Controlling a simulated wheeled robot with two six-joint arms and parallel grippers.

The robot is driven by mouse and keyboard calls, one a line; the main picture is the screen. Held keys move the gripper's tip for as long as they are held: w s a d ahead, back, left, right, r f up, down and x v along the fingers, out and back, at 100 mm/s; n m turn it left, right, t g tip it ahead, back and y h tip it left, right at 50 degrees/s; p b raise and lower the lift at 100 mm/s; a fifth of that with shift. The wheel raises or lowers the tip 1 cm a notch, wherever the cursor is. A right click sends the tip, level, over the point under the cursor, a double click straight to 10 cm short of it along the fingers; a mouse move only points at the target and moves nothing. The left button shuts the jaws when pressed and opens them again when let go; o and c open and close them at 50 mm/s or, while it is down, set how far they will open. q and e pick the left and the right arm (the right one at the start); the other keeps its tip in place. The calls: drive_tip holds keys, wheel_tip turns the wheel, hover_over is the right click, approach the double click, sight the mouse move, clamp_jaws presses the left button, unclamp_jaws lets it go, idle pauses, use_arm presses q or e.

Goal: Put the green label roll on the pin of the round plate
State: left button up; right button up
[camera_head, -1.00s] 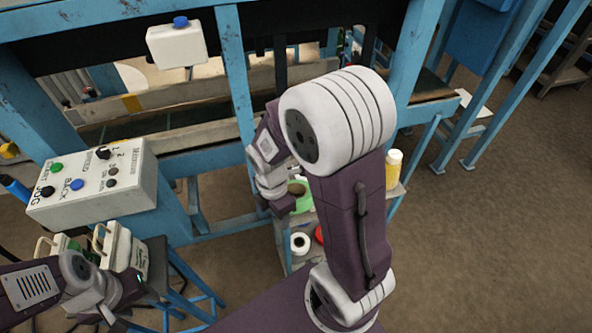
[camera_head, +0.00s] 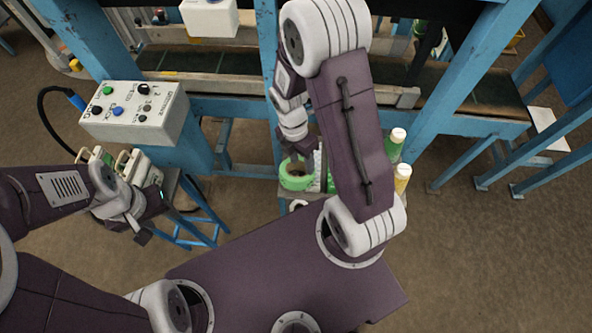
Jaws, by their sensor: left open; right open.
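The green label roll (camera_head: 297,182) lies at the left end of a small shelf, below the conveyor frame, its dark round core facing up. My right gripper (camera_head: 293,155) is open and points down just over the far side of the roll; contact cannot be told. My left gripper (camera_head: 152,215) is open, with nothing seen between its fingers, beside the small blue stool at the left. I cannot make out the round plate or its pin; my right arm covers part of the shelf.
On the shelf stand a green bottle (camera_head: 395,143) and a yellow bottle (camera_head: 402,178). A control box (camera_head: 134,112) stands at the left. Blue frame posts (camera_head: 455,80) stand behind. The floor at right is clear.

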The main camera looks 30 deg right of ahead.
sight(307, 177)
drive_tip(key=f, duration=0.1)
drive_tip(key=d, duration=0.1)
drive_tip(key=f, duration=0.1)
drive_tip(key=shift+s+d+f, duration=0.15)
drive_tip(key=shift+s+f, duration=0.2)
drive_tip(key=shift+f, duration=0.3)
drive_tip(key=f, duration=0.4)
drive_tip(key=shift+s+f, duration=0.1)
drive_tip(key=shift+s, duration=0.2)
drive_tip(key=shift+d+f, duration=0.2)
drive_tip(key=shift+f, duration=0.05)
drive_tip(key=shift+a, duration=0.1)
clamp_jaws()
